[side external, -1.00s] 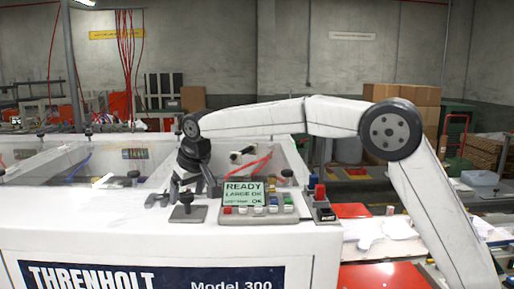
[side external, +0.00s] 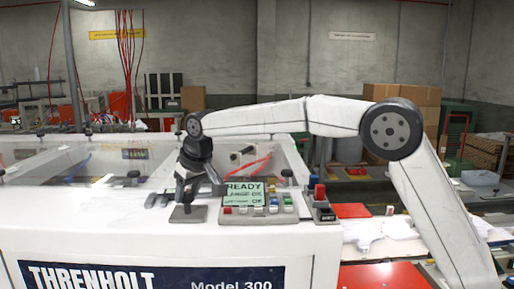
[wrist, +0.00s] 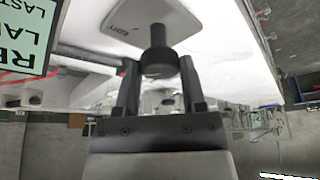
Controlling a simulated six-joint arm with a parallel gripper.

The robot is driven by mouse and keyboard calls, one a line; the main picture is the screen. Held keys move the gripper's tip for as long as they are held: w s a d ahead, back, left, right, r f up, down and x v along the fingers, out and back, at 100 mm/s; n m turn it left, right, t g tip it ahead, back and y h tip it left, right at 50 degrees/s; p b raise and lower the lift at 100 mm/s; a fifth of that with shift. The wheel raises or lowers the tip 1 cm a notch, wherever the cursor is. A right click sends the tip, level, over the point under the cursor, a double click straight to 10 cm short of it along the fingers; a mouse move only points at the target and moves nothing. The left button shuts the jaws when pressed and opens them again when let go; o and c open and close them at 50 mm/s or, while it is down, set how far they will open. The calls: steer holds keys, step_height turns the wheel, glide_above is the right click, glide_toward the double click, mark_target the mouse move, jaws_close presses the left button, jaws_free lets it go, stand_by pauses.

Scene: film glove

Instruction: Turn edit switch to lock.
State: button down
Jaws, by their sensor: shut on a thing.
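The edit switch (wrist: 158,58) is a dark round knob on a short post, rising from a light grey plate (wrist: 110,22) with partly legible lettering like "EDIT". In the side view its plate (side external: 188,215) lies on the white machine top, left of the display panel. My gripper (side external: 187,197) is over it. In the wrist view my gripper (wrist: 158,70) has one finger on each side of the knob and is shut on it. In the side view the fingers largely hide the knob. Its exact setting cannot be read.
The display panel (side external: 258,209), with a green "READY" screen and several coloured buttons, stands just right of the switch. A red-topped control box (side external: 321,205) is further right.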

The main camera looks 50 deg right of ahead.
steer(key=n, duration=0.2)
steer(key=n+y, duration=0.1)
steer(key=n, duration=0.1)
steer(key=shift+d+g+y, duration=0.15)
steer(key=shift+g+y, duration=0.15)
steer(key=n+g+y, duration=0.1)
steer(key=n, duration=0.3)
steer(key=shift+w, duration=0.1)
steer(key=n+g+y, duration=0.1)
steer(key=n, duration=0.3)
steer(key=shift+w+d, duration=0.1)
steer(key=n+g, duration=0.1)
steer(key=n, duration=0.1)
steer(key=n+g, duration=0.1)
steer(key=n, duration=0.1)
steer(key=shift+w+n+y, duration=0.1)
steer(key=shift+n+y, duration=0.2)
steer(key=shift+n, duration=0.1)
steer(key=shift+c, duration=0.8)
jaws_free()
steer(key=shift+r, duration=0.1)
